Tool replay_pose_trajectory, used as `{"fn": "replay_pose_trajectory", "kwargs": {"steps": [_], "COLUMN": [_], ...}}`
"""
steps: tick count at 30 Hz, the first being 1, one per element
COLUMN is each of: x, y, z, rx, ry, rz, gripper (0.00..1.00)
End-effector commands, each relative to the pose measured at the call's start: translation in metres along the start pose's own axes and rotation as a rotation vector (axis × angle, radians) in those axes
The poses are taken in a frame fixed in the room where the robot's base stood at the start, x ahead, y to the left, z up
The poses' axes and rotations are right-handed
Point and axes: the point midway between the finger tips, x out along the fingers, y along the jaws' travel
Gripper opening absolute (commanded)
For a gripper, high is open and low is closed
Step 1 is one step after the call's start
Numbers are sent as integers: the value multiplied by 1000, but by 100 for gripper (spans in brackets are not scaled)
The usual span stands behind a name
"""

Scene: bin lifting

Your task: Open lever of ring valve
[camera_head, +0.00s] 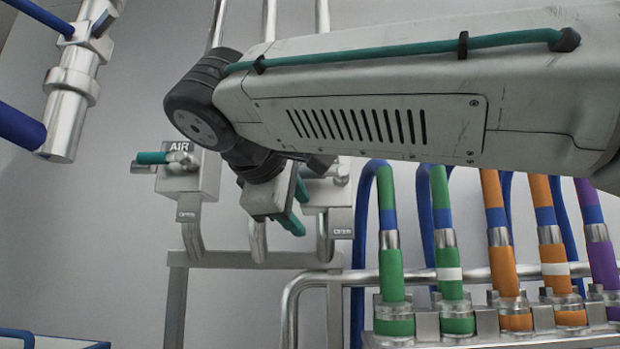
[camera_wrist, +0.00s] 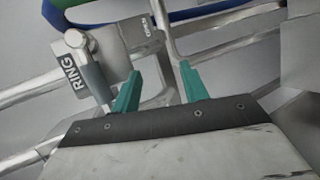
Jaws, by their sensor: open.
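In the wrist view, the ring valve (camera_wrist: 74,74) shows at the left as a grey block with a dark RING label. A silver round fitting (camera_wrist: 76,40) sits at its top end. The valve block is left of the left finger. In the head view, my gripper (camera_head: 293,208) points down in front of the valve rack. It covers part of the rack, and no RING label shows there.
The AIR valve (camera_head: 185,172), with a teal handle pointing left, stands left of my gripper. Another valve block (camera_head: 328,192) is close on its right. Green, orange and purple hoses (camera_head: 503,245) crowd the lower right. Open wall (camera_head: 90,240) lies at the left.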

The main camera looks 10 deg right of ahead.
Motion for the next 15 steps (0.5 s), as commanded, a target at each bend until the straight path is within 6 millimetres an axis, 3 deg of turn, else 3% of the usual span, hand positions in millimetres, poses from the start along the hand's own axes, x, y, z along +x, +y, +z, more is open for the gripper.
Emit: {"fn": "replay_pose_trajectory", "kwargs": {"steps": [3, 7, 11, 15], "x": [-37, -47, -46, -27], "y": [24, 58, 70, 75], "z": [-26, -7, 0, 2], "rx": [-13, -18, -22, -22], "ry": [33, -31, -56, -61], "rz": [93, 173, 202, 203], "gripper": [44, 44, 44, 44]}}
